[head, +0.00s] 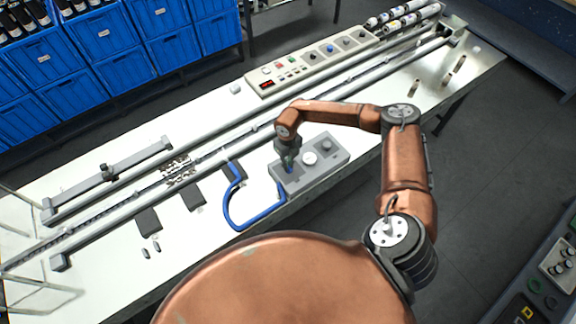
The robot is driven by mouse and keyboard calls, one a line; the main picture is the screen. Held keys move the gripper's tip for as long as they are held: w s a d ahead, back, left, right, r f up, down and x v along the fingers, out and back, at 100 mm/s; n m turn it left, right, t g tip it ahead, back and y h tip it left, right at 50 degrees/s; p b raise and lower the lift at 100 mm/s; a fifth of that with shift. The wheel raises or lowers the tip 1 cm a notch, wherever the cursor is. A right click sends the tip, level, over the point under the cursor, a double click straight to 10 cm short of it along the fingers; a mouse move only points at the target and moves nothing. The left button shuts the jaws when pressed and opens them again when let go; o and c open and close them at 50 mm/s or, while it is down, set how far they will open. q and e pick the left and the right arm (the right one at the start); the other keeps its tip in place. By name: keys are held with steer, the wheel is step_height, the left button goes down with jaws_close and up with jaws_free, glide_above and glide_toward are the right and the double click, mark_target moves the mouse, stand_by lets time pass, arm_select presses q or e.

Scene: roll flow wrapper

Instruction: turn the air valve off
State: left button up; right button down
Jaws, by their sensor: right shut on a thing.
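A grey box (318,172) on the white machine table carries the air valve and has a blue hose (252,222) looping from its left side. My right gripper (289,164) points down at the left end of the box's top. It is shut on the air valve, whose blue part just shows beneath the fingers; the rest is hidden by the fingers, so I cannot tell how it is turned. A white round dial (310,158) and a grey knob (324,145) sit to the right on the same box. My left gripper is not in view.
A control panel (300,75) with buttons and a red display stands behind long metal rails (225,147). Blue crates (100,35) with bottles are at the back left. Small loose pieces lie on the table at left and right.

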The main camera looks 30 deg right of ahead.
steer(key=n+b, duration=0.2)
steer(key=n, duration=0.3)
steer(key=shift+a+n+b, duration=0.15)
steer(key=shift+n+b, duration=0.25)
stand_by(0.4)
steer(key=c, duration=2)
jaws_free()
steer(key=shift+r, duration=0.15)
step_height(320, 180, up, 12)
steer(key=shift+f, duration=0.15)
